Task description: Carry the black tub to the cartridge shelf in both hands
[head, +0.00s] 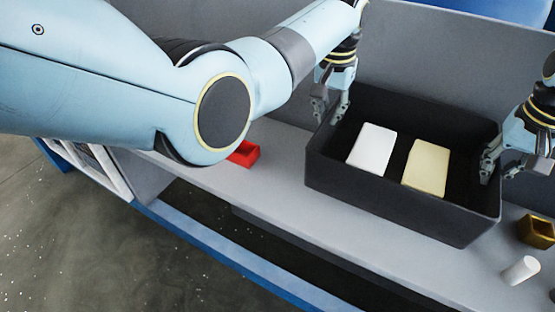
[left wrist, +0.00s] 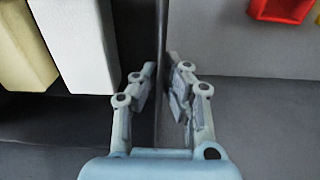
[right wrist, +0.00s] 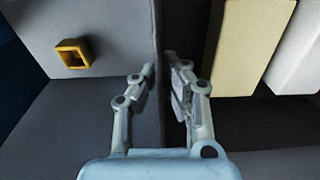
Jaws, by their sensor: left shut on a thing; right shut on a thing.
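The black tub (head: 400,215) stands on or just over the grey shelf surface; I cannot tell if it touches. It holds a white block (head: 373,148) and a cream block (head: 427,167), side by side. My left gripper (head: 330,112) is shut on the tub's left wall; the left wrist view shows the wall between its fingers (left wrist: 160,90). My right gripper (head: 488,165) is shut on the tub's right wall, which also runs between its fingers in the right wrist view (right wrist: 160,85). The cream block (right wrist: 240,45) and white block (right wrist: 298,60) show there too.
A small red bin (head: 244,154) sits on the grey surface (head: 275,185) left of the tub, partly behind my left arm. A brass-coloured square piece (head: 537,231) and a white cylinder (head: 521,270) lie to the right. A grey panel (head: 430,60) rises behind the tub.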

